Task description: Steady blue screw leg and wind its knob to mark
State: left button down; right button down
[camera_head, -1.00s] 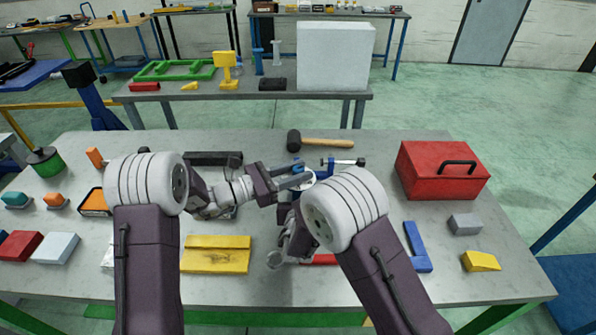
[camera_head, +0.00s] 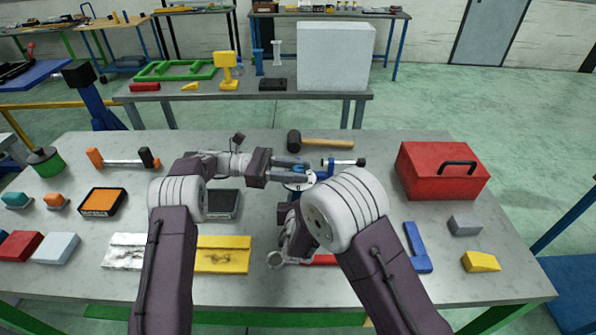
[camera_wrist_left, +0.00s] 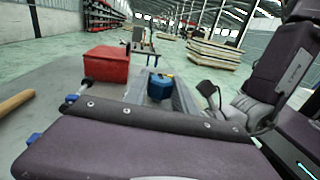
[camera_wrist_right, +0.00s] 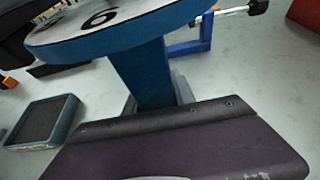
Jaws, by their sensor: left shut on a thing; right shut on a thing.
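The blue screw leg shows in the right wrist view as an upright blue post (camera_wrist_right: 146,75) under a round dial (camera_wrist_right: 100,25) with a white face and a black "6". In the head view the dial (camera_head: 296,183) is partly covered by my grippers. My left gripper (camera_head: 303,170) comes in level from the left and is shut on the blue knob (camera_wrist_left: 160,86), which sits between its fingers in the left wrist view. My right gripper (camera_wrist_right: 150,98) is shut on the post below the dial; my own arm hides most of it in the head view.
A blue clamp with a metal rod (camera_head: 343,163) stands close behind the leg. A mallet (camera_head: 320,142) lies further back, and a red toolbox (camera_head: 442,172) stands at right. Yellow plate (camera_head: 222,254) and black-topped block (camera_head: 223,204) lie at left.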

aim_at(298, 169)
pick_arm(q)
jog(key=shift+w+m+g, duration=0.2)
jog(key=shift+m+g, duration=0.3)
jog(key=shift+g, duration=0.3)
jog(key=shift+s+f+m+g+y, duration=0.1)
jog(key=shift+s+m+g+y, duration=0.2)
jog(key=shift+g, duration=0.1)
jog(key=c, duration=1)
grip_release()
notch_tip(298, 169, up, 10)
jog(key=shift+r, duration=0.1)
jog(key=shift+c, duration=0.2)
